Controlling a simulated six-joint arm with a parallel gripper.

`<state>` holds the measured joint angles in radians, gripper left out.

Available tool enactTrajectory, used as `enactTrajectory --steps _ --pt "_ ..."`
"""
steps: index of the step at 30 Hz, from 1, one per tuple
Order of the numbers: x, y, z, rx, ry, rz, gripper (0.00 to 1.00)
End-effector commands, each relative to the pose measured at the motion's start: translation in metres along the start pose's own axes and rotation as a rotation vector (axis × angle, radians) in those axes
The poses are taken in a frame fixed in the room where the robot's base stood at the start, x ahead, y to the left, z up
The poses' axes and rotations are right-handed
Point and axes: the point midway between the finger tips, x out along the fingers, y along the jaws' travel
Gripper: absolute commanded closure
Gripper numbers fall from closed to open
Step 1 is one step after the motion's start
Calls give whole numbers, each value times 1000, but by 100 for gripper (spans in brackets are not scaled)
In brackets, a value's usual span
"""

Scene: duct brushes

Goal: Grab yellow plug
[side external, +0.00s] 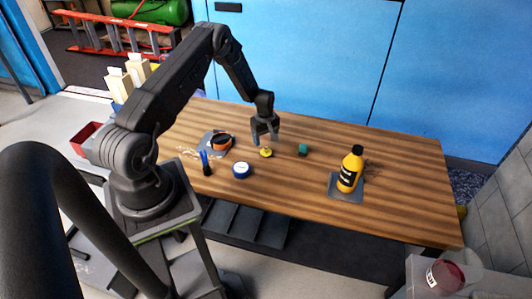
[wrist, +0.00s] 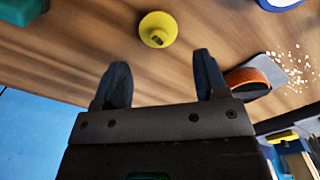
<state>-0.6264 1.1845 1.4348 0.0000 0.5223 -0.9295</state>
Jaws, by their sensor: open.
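The yellow plug (side external: 266,152) is a small round piece on the wooden table, near the table's middle. In the wrist view the yellow plug (wrist: 158,29) lies beyond the fingertips, roughly centred between them, with a dark spot in its middle. My gripper (side external: 264,138) is just above the plug in the side view, pointing down. In the wrist view my gripper (wrist: 160,75) has its two dark fingers spread apart with nothing between them. The plug is apart from both fingers in that view.
A teal piece (side external: 303,149) is right of the plug. A white and blue round item (side external: 241,170), a blue brush (side external: 206,163) and an orange-black round item (side external: 221,142) on a grey mat are left. A yellow bottle (side external: 349,170) stands on a mat at right.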

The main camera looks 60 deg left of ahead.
Motion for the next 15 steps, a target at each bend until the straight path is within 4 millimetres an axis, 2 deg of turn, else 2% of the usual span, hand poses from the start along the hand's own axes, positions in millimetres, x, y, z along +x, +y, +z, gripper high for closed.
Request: enactTrajectory --steps 7,15 --pt "19 0 2 1 -1 -2 33" --pt "56 1 6 1 -1 -1 33"
